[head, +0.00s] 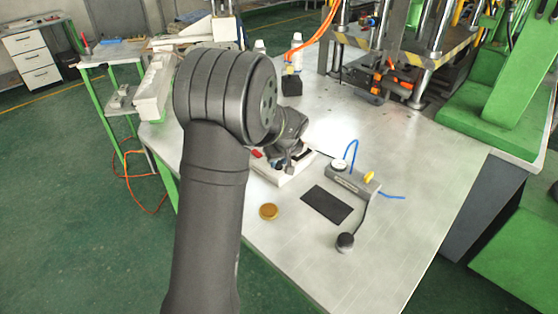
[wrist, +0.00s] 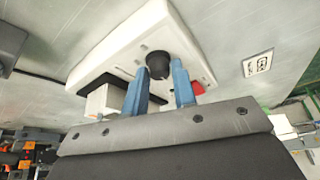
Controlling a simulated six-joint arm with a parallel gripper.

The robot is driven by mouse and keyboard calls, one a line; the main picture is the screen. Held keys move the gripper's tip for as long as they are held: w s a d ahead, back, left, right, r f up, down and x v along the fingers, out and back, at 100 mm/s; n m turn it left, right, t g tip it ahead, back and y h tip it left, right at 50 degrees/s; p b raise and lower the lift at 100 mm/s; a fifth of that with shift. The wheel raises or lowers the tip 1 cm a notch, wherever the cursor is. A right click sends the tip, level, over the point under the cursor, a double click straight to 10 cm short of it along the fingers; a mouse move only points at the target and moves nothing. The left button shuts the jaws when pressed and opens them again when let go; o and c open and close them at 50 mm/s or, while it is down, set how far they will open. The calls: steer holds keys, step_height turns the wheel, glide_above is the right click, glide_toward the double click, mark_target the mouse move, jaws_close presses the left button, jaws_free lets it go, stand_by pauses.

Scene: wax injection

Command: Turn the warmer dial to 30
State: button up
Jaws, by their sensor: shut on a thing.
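The warmer is a white box (head: 284,178) on the metal table, partly hidden behind my arm in the head view. In the wrist view, the warmer (wrist: 115,60) shows its pale front face with a round black dial (wrist: 158,62) and a red part (wrist: 197,88) to the right. My gripper (wrist: 166,78) has its two blue fingers at either side of the dial, shut on it. The dial's marks and setting are too small to read. My gripper's fingers are hard to make out in the head view.
A grey gauge unit (head: 352,183) with blue hoses, a black mat (head: 327,205), a dark round knob-like piece (head: 345,242) and an amber disc (head: 269,211) lie near the warmer. Bottles and a press (head: 400,50) stand behind. The table's front right is clear.

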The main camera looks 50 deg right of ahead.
steer(key=shift+s+f, duration=0.1)
steer(key=o, duration=1)
steer(key=v, duration=1.7)
steer(key=shift+s+a, duration=0.1)
steer(key=shift+s, duration=0.05)
steer(key=x, duration=1.7)
steer(key=shift+w, duration=0.2)
